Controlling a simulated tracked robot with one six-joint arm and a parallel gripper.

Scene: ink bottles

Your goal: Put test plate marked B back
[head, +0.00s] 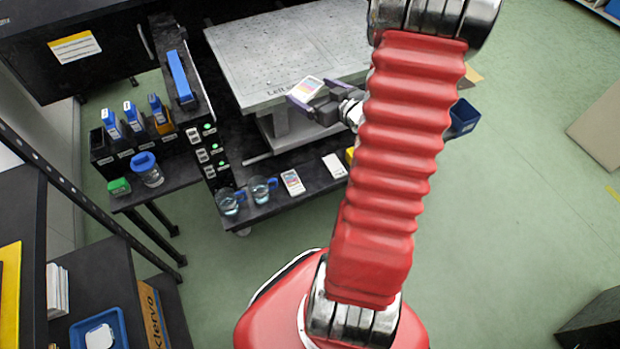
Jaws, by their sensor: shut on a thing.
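My gripper (312,101) is at the front edge of the grey perforated table, dark fingers around a small white plate with coloured patches (308,88). It is shut on this test plate and holds it tilted. The letter on it is too small to read. A similar test plate with coloured patches (292,182) lies on the black lower shelf. A paler plate (334,166) lies to its right on the same shelf.
The grey table (300,45) has a mostly bare top. Two glass mugs (229,203) (263,189) stand on the black shelf. Blue-labelled bottles (132,115) stand in a black rack at left, near a blue-lidded jar (148,169). A blue bin (464,117) is right of my arm. Green floor is open at right.

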